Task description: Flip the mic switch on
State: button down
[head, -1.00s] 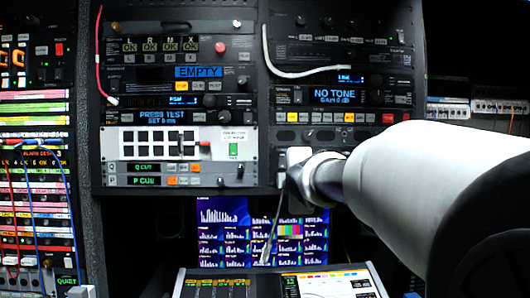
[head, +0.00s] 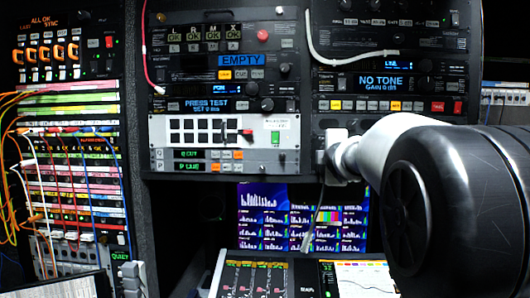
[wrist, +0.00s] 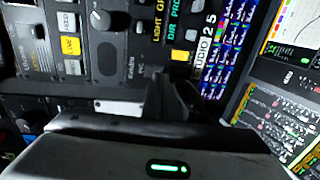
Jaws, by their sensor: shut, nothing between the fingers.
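My gripper (wrist: 168,98) shows in the wrist view with its dark fingers closed and empty. The fingers point at the lower edge of a black control panel (wrist: 110,70) with a round knob, small buttons and labels. I cannot tell whether they touch it. In the head view the white end of my arm is at the lower part of the right rack column (head: 400,128), and the fingertips are hard to make out there. I cannot pick out the mic switch with certainty in either view; the gripper and arm may hide it.
A monitor (head: 262,203) with bar graphs sits below the racks, above a sloping console (head: 265,272). A patch bay (head: 75,185) with orange and white cables is at the left. A red cable and a white cable (head: 322,52) hang across the rack fronts.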

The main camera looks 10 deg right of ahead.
jog(key=shift+x, duration=1.05)
